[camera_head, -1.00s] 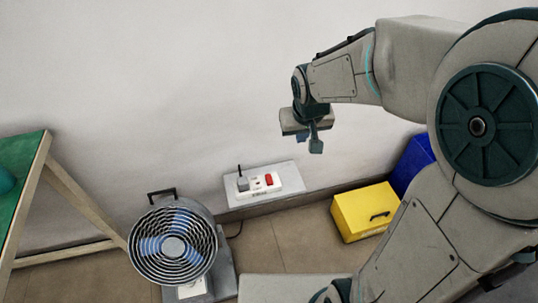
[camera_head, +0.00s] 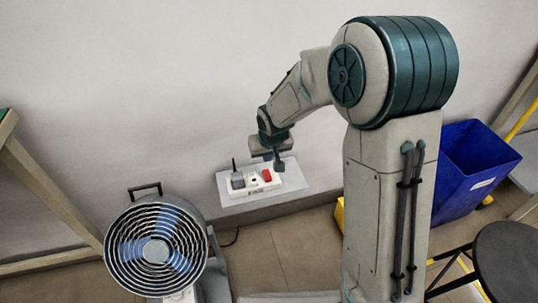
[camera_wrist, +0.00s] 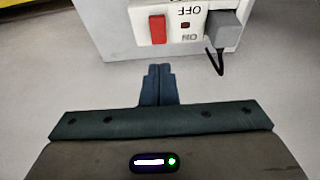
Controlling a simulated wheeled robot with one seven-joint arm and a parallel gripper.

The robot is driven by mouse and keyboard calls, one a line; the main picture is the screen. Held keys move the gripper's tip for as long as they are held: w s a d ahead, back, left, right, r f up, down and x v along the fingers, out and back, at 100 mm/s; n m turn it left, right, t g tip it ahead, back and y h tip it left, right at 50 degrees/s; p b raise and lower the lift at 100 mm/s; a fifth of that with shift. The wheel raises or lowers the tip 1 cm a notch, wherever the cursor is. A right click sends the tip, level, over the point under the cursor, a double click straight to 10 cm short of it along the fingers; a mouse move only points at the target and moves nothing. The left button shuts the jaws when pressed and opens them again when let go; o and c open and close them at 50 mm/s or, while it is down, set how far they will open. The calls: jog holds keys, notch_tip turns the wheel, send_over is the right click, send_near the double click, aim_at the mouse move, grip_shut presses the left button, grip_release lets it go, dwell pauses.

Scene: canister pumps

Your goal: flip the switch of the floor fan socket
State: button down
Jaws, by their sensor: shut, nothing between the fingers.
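The floor fan socket (camera_head: 256,183) is a white panel on a grey-white block low against the wall. It carries a red switch (camera_head: 267,175) at its right and a grey plug (camera_head: 237,180) with a black cord at its left. In the wrist view the red switch (camera_wrist: 157,29) shows beside the OFF and ON marks, with the plug (camera_wrist: 222,30) to the right. My gripper (camera_head: 279,167) is shut and empty, close to the red switch. In the wrist view its fingertips (camera_wrist: 159,68) lie just short of the block's edge, apart from the switch in the picture.
The floor fan (camera_head: 156,250) stands at the lower left, near the socket. A blue bin (camera_head: 470,175) stands at the right, with a dark round stool (camera_head: 508,262) in front. My arm hides most of a yellow box (camera_head: 340,214).

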aim_at(265, 171)
jog(key=b+x, duration=0.1)
jog(key=x, duration=0.1)
jog(key=b+x, duration=0.1)
jog(key=x, duration=0.2)
jog(key=b+x, duration=0.1)
jog(key=x, duration=0.1)
jog(key=shift+s+d+f, duration=0.1)
jog(key=shift+s+f, duration=0.2)
jog(key=shift+r+p, duration=0.1)
jog(key=shift+p, duration=0.4)
